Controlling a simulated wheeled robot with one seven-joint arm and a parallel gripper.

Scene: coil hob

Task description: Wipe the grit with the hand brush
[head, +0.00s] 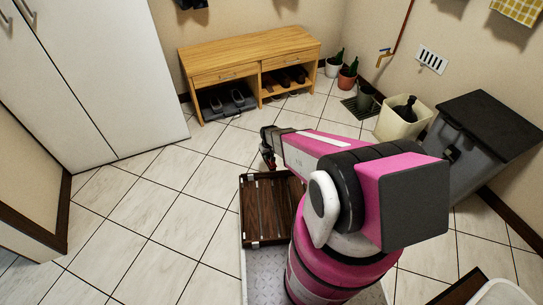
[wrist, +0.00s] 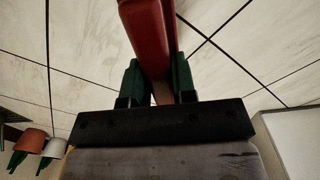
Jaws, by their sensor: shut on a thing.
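My gripper (head: 268,147) is at the far end of my pink arm, above the floor just beyond a dark wooden tray. In the wrist view my gripper (wrist: 158,82) has its two green fingers closed on a long red piece (wrist: 148,35), which looks like the handle of the hand brush. A little of the red also shows below the gripper in the head view (head: 268,159). The bristles cannot be made out. No grit can be made out on the pale floor tiles in either view.
The dark slatted tray (head: 266,238) lies close in front of me. A wooden shoe bench (head: 240,55) stands at the back wall, with potted plants (head: 346,80), a cream bin (head: 388,125) and a grey lidded bin (head: 460,150) rightward. White cupboards (head: 95,70) stand left. Tiled floor (head: 150,215) is clear left.

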